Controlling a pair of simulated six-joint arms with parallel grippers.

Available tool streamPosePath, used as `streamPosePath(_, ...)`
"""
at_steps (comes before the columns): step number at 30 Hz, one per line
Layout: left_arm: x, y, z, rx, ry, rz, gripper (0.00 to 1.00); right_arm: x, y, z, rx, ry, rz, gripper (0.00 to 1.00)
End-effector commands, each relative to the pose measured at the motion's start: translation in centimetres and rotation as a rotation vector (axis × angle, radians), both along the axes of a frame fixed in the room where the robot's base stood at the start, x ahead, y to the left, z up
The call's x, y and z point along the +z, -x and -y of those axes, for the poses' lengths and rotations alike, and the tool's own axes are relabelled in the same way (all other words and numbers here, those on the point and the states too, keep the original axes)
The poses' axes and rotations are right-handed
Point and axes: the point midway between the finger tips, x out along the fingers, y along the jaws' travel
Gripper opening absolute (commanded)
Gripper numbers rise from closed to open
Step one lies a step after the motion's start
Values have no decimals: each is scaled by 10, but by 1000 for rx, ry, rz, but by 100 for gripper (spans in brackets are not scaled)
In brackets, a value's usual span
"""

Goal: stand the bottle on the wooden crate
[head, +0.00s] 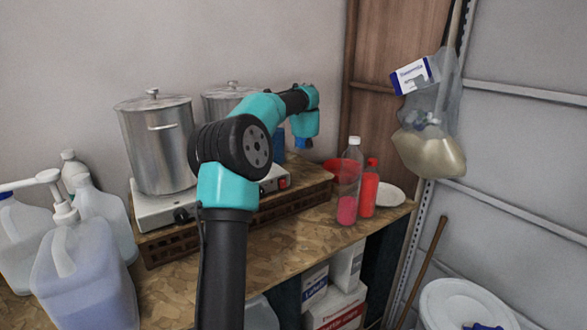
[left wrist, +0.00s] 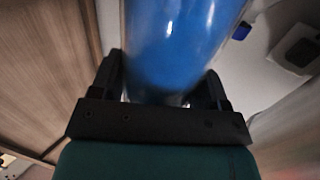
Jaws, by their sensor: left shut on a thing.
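A clear bottle with blue contents (left wrist: 185,45) fills the middle of the left wrist view, its far end cut off by the frame. My left gripper (left wrist: 162,75) is shut on it, with one black finger on each side. In the head view my teal arm reaches over the wooden crate (head: 165,247), a low brown slatted crate on the bench. The gripper's fingers are hidden there. A blue patch (head: 278,139) shows beside the wrist; I cannot tell whether it is the held bottle. My right gripper is in neither view.
A hot plate (head: 155,212) with a steel pot (head: 160,150) stands on the crate's left part; a second pot (head: 222,100) is behind. A clear bottle with pink liquid (head: 347,208), a red bottle (head: 369,192) and a white plate (head: 390,195) are right of the crate. Jugs (head: 85,285) stand left.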

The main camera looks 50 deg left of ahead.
Motion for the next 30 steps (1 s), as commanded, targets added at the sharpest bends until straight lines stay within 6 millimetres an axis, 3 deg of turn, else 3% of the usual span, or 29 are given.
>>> streamPosePath(14, -5, 3, -4, 9, 0, 1, 22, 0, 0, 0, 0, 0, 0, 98)
streamPosePath(30, -64, 3, -4, 9, -1, 0, 22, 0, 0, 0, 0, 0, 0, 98)
